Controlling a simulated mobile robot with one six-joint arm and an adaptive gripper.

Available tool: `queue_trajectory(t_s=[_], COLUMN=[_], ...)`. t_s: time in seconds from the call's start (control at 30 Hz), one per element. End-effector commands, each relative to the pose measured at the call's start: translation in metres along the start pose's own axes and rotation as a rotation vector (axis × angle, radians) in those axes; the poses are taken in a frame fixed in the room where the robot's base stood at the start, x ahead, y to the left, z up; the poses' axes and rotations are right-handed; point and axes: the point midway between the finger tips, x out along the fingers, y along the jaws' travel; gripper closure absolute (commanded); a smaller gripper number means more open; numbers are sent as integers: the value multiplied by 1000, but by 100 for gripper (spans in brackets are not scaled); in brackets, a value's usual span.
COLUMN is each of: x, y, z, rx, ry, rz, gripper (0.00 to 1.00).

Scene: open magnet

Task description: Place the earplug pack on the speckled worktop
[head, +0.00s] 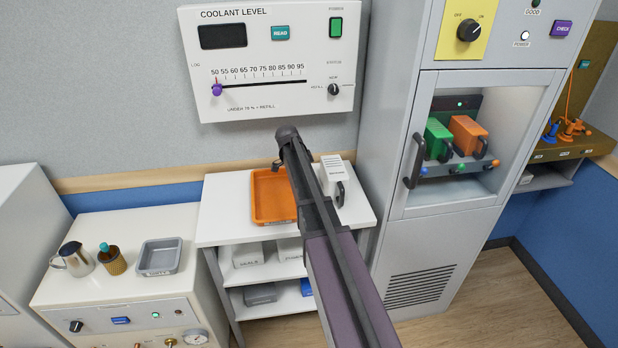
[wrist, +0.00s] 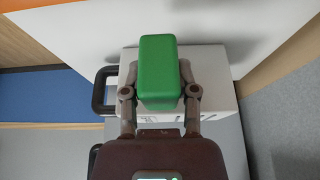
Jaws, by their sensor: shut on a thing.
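In the wrist view my gripper (wrist: 160,92) is shut on a green, box-shaped pack (wrist: 161,62), with one finger on each side of it. No label shows on the pack, so I cannot tell for sure that it is the earplug pack. In the head view my arm hides the pack and most of my gripper, above the white shelf unit. The unit's pale top (head: 222,210) and the cream cabinet's top (head: 95,283) are both in view. I cannot make out speckles on either.
An orange tray (head: 272,196) and a white box with a dark handle (head: 334,172) stand on the shelf unit. The cream cabinet holds a metal jug (head: 74,259), a brown bottle (head: 112,262) and a grey tray (head: 159,257). A tall grey cabinet (head: 400,190) stands right.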

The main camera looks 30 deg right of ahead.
Motion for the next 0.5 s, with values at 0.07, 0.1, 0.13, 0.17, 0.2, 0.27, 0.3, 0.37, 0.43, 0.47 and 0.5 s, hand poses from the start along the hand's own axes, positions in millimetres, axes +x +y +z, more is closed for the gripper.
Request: queue_trajectory(t_s=[0.07, 0.1, 0.13, 0.17, 0.2, 0.27, 0.3, 0.37, 0.43, 0.47, 0.5], x=[-14, -17, -20, -22, -26, -30, -33, -36, -39, -40, -41], y=[0, 0, 0, 0, 0, 0, 0, 0, 0, 0, 0], z=[-6, -7, -8, -9, -11, -12, -14, -15, -16, -17, -17], rx=[0, 0, 0, 0, 0, 0, 0, 0, 0, 0, 0], ry=[0, 0, 0, 0, 0, 0, 0, 0, 0, 0, 0], rz=[0, 0, 0, 0, 0, 0, 0, 0, 0, 0, 0], gripper=[91, 91, 91, 91, 91, 91, 91, 91, 91, 91, 91])
